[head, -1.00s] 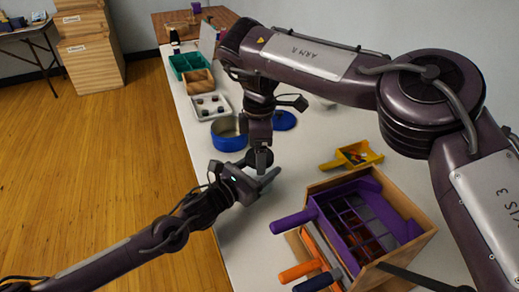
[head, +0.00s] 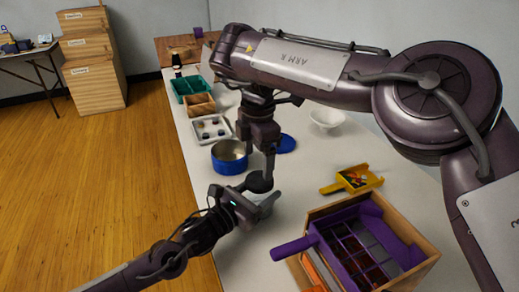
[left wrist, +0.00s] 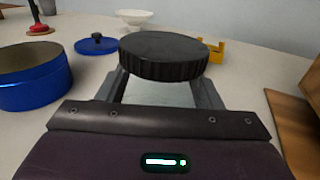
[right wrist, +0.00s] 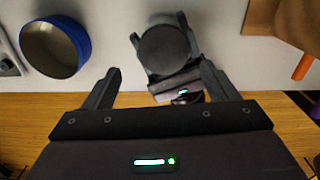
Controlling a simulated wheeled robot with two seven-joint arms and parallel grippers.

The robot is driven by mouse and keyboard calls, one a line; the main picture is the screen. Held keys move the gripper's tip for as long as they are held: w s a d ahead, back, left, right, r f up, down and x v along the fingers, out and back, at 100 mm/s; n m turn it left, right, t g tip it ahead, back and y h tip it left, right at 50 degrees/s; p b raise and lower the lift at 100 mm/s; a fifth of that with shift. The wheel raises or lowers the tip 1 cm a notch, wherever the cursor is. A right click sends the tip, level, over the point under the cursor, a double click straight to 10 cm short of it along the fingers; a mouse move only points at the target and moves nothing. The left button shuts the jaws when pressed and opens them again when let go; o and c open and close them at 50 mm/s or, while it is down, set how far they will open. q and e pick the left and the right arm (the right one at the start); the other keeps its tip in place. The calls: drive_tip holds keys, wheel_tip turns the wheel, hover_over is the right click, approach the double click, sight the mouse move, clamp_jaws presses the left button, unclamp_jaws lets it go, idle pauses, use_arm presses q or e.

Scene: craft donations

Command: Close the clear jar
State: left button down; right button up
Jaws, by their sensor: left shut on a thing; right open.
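The clear jar (left wrist: 158,93) stands upright between the fingers of my left gripper (head: 264,204), which is shut on it. Its glass body is partly hidden by the fingers and the lid. The round black ridged lid (left wrist: 163,56) sits level on top of the jar, covering its mouth; it also shows in the head view (head: 259,182) and from above in the right wrist view (right wrist: 165,50). I cannot tell how tight it is. My right gripper (right wrist: 160,82) is open and empty, above the lid and apart from it.
A blue pot (head: 229,157) stands beyond the jar, with its blue lid (head: 285,143) beside it. A yellow scoop (head: 355,178) with small pieces and a wooden box (head: 425,262) with a purple tray (head: 322,238) are on the right. The white table (head: 215,180) is bare between them.

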sight(259, 179)
drive_tip(key=n, duration=0.2)
drive_tip(key=r+n, duration=0.1)
drive_tip(key=n, duration=0.4)
drive_tip(key=shift+r+n, duration=0.3)
drive_tip(key=shift+r, duration=0.05)
drive_tip(key=n, duration=0.2)
drive_tip(key=r+n, duration=0.1)
drive_tip(key=n, duration=0.2)
drive_tip(key=shift+s+d, duration=0.15)
drive_tip(key=shift+f, duration=0.1)
drive_tip(key=shift+f, duration=3.95)
drive_tip(key=c, duration=1)
drive_tip(key=o, duration=1.2)
drive_tip(key=shift+c, duration=0.2)
wheel_tip(259, 179, up, 12)
